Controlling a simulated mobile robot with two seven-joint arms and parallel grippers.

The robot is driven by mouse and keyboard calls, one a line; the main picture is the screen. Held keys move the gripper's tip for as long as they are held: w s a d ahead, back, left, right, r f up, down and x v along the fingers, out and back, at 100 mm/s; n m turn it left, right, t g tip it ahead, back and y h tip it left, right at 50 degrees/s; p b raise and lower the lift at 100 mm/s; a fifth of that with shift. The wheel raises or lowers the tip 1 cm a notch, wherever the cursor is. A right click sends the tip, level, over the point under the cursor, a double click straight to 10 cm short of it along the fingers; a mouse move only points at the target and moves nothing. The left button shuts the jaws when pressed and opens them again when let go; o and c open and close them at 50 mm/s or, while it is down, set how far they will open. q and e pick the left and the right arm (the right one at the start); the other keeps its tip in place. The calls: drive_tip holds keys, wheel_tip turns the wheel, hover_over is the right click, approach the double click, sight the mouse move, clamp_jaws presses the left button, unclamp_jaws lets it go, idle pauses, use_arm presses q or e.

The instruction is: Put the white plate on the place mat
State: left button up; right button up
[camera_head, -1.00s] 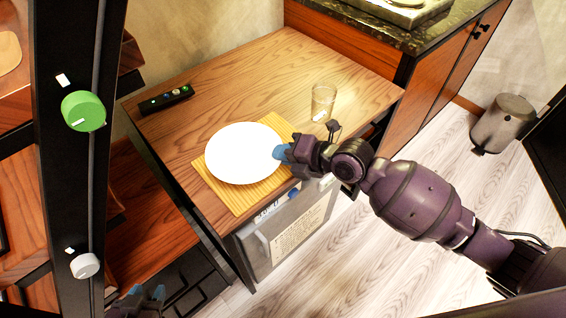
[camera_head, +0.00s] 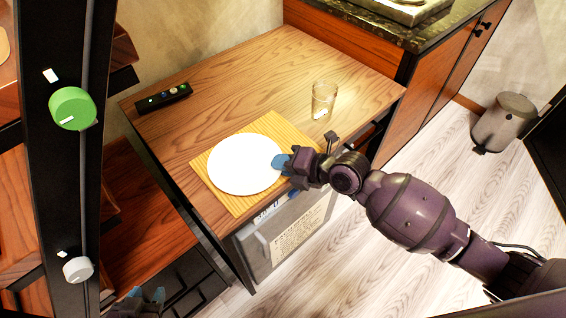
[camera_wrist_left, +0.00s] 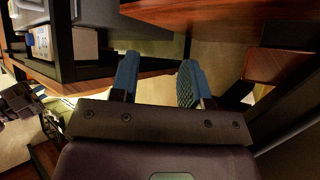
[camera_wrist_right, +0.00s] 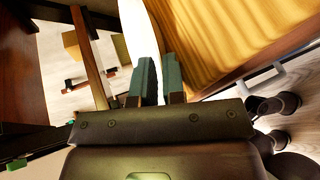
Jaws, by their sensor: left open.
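The white plate (camera_head: 243,165) is over the yellow place mat (camera_head: 283,131), flat or nearly so, and covers most of it. I cannot tell for sure whether its underside touches the mat. My right gripper (camera_head: 281,162) is at the plate's right rim. In the right wrist view, its fingers (camera_wrist_right: 160,82) are close together on the rim of the plate (camera_wrist_right: 138,32), with the ribbed mat (camera_wrist_right: 225,40) beside it. My left gripper (camera_head: 140,300) is open and empty at the bottom left, low beside the table; its spread fingers show in the left wrist view (camera_wrist_left: 157,82).
The wooden table (camera_head: 240,95) also holds a clear glass (camera_head: 323,100) right of the mat and a black control strip (camera_head: 163,97) at the back left. A dark post with knobs (camera_head: 73,108) stands at the left. A bin (camera_head: 503,123) stands on the floor at right.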

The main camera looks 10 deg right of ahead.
drive_tip(key=shift+d+r, duration=0.1)
drive_tip(key=shift+d, duration=0.05)
drive_tip(key=v, duration=1.1)
drive_tip(key=shift+s+d+r+p, duration=0.15)
drive_tip(key=shift+s+d+p, duration=0.15)
drive_tip(key=shift+p, duration=0.15)
drive_tip(key=shift+a, duration=0.1)
drive_tip(key=s+d+f+m+t+h, duration=0.1)
drive_tip(key=s+d+f+m+h, duration=0.4)
drive_tip(key=s+m, duration=0.4)
drive_tip(key=s+d+f+m+t+h, duration=0.2)
drive_tip(key=s+d+f+m+h, duration=0.3)
drive_tip(key=m, duration=1.6)
drive_tip(key=s+d+f, duration=0.3)
drive_tip(key=s+f, duration=0.1)
drive_tip(key=shift+s+d+f+h, duration=0.2)
drive_tip(key=shift+s+h, duration=0.1)
drive_tip(key=shift+h, duration=0.1)
